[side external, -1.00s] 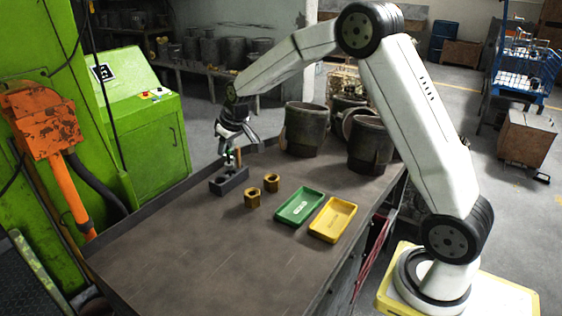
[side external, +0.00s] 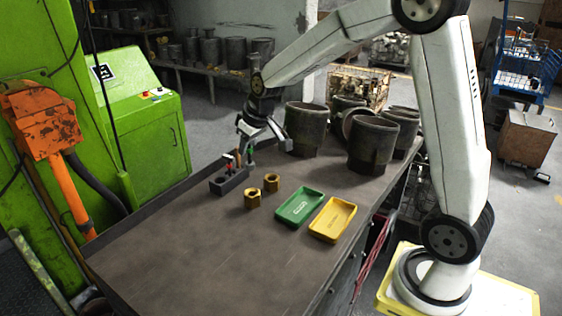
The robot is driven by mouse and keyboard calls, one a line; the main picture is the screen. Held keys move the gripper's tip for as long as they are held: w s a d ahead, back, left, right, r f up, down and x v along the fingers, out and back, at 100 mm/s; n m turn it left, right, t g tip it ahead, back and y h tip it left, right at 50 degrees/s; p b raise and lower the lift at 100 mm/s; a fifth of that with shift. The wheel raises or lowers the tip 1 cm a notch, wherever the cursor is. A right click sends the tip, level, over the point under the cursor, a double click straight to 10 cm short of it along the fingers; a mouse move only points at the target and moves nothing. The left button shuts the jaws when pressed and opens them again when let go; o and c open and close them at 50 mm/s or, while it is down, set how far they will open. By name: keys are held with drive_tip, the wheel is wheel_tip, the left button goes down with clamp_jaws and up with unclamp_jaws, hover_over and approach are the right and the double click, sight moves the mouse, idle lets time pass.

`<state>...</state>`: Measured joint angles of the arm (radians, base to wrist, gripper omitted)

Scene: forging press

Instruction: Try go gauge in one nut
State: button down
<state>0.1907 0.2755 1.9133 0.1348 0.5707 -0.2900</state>
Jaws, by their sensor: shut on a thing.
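My gripper (side external: 251,147) is shut on a gauge with a green handle (side external: 250,154), held just above and to the right of a dark holder block (side external: 229,182). A red-handled gauge (side external: 228,161) stands upright in the block. The held gauge's lower end is too small to make out. Two brass-coloured nuts stand on the workbench (side external: 190,240), apart from my gripper: a nearer nut (side external: 253,199) and a farther nut (side external: 272,183).
A green tray (side external: 300,207) and a yellow tray (side external: 333,220) lie right of the nuts. Large dark cylinders (side external: 372,148) stand at the bench's back right. The front of the bench is clear. A green machine (side external: 140,130) stands to the left.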

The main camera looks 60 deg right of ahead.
sight(248, 167)
idle(0.5)
drive_tip(key=f, duration=0.1)
drive_tip(key=w+d+f, duration=0.2)
drive_tip(key=f, duration=0.1)
drive_tip(key=shift+w+d, duration=0.15)
drive_tip(key=shift+d, duration=0.1)
drive_tip(key=shift+f, duration=0.2)
drive_tip(key=shift+f, duration=2.25)
drive_tip(key=shift+f, duration=0.85)
drive_tip(key=shift+r, duration=1)
idle(0.8)
drive_tip(key=shift+r, duration=1.95)
